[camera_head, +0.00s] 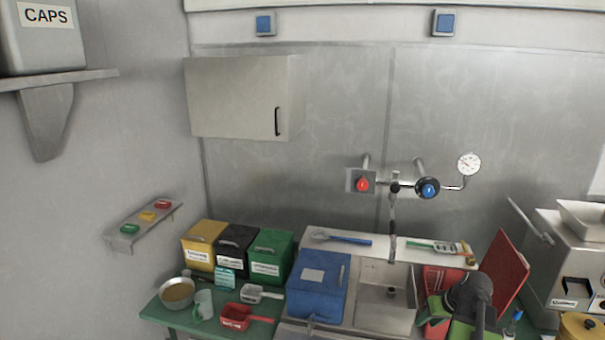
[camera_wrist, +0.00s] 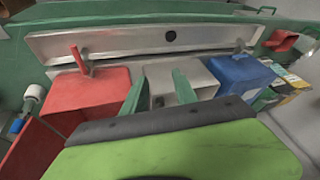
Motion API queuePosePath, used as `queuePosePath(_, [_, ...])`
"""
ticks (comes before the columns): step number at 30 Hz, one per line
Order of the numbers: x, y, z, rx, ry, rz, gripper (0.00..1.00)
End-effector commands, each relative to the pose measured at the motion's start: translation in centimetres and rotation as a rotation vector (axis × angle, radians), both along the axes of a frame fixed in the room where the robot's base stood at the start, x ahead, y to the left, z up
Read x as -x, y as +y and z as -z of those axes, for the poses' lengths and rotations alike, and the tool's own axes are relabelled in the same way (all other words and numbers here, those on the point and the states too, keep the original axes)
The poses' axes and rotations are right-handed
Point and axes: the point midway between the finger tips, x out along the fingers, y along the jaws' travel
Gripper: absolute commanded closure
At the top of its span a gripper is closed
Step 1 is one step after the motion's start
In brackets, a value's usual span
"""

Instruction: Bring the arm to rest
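My gripper (camera_wrist: 160,84) shows in the wrist view as two green fingers standing apart with nothing between them. Behind them are its black edge and lime-green body. The grey sink basin (camera_wrist: 203,77) lies beyond the fingers, between a red box on the left and a blue box on the right. In the head view my dark arm and green gripper parts are at the lower right, in front of the red box (camera_head: 444,279) and right of the sink. The fingertips are hard to make out there.
A blue box (camera_head: 316,287) stands left of the sink. A tilted red panel (camera_head: 504,272) stands close to the right of my arm. A grey machine (camera_head: 582,262) is at the far right. A tap (camera_head: 393,220) rises behind the sink. Open space lies above the counter.

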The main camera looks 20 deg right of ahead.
Motion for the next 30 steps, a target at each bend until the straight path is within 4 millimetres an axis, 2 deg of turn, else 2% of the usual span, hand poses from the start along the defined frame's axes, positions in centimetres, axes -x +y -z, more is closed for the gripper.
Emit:
queuePosePath(1, [-2.8,4.1,1.3,0.005,0.007,-0.082,0.66])
queuePosePath(2, [-4.1,6.4,1.8,0.008,0.013,-0.128,0.66])
queuePosePath(3, [-5.7,9.6,2.3,0.013,0.023,-0.187,0.66])
queuePosePath(5, [-7.6,14.5,3.2,0.021,0.042,-0.27,0.66])
queuePosePath(7, [-9.1,20.4,4.3,0.03,0.071,-0.359,0.66])
queuePosePath(9, [-9.9,26.1,5.4,0.04,0.106,-0.436,0.66])
queuePosePath(12, [-9.8,33.3,6.8,0.06,0.162,-0.52,0.66])
queuePosePath(15, [-8.7,39.0,7.9,0.088,0.22,-0.568,0.66])
queuePosePath(18, [-7.0,42.6,8.7,0.121,0.286,-0.561,0.66])
queuePosePath(19, [-6.2,42.9,8.9,0.135,0.315,-0.532,0.66])
queuePosePath(21, [-5.0,41.2,8.6,0.153,0.374,-0.419,0.66])
queuePosePath(23, [-4.5,40.6,8.6,0.157,0.4,-0.354,0.66])
queuePosePath(30, [-4.4,40.5,8.6,0.144,0.415,-0.29,0.66])
